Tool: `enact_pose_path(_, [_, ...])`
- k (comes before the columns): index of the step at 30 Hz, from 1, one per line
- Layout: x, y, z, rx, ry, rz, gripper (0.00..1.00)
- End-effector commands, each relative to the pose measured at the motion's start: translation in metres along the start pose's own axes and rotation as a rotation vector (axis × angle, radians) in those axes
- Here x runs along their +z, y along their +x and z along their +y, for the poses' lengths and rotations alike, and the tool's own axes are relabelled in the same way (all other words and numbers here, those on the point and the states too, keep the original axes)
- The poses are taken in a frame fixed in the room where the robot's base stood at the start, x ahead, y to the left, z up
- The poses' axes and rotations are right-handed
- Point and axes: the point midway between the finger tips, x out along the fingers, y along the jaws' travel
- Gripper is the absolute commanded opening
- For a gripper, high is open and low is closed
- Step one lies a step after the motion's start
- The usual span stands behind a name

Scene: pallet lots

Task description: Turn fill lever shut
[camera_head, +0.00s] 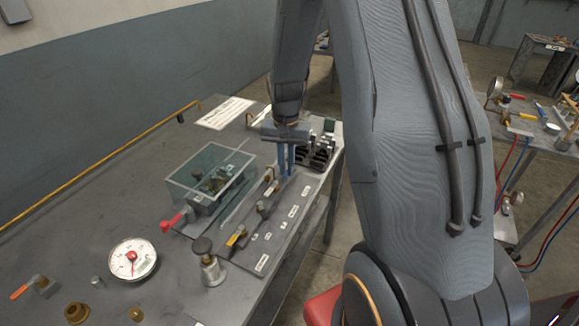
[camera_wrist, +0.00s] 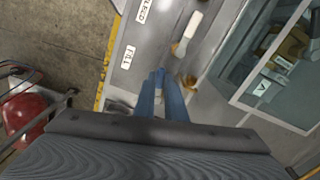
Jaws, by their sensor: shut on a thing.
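My gripper (camera_head: 286,173) points down at the far end of the grey valve panel (camera_head: 240,257). Its two blue fingers are close together. In the wrist view my gripper (camera_wrist: 161,73) is beside the FILL label (camera_wrist: 127,57). The fingers are shut on the fill lever, which they mostly hide. A brass fitting (camera_wrist: 189,80) shows just right of the fingertips. A pale-handled lever (camera_wrist: 187,31) stands farther along the panel, apart from the fingers, near another label (camera_wrist: 145,10). The exact angle of the fill lever cannot be told.
A clear-walled tank (camera_head: 208,178) stands left of the panel, with a red-handled valve (camera_head: 173,221) before it. A dial gauge (camera_head: 134,259) and a black-knobbed fitting (camera_head: 211,269) are nearer. A dark rack (camera_head: 320,152) stands close right of my gripper, near the bench edge.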

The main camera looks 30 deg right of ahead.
Motion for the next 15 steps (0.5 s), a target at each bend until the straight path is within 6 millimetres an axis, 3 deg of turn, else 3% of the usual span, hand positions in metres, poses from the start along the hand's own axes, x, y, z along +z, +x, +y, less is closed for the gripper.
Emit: enact_pose_path(15, [-0.0027, -0.0011, -0.0108, -0.002, 0.254, 0.003, 0.0])
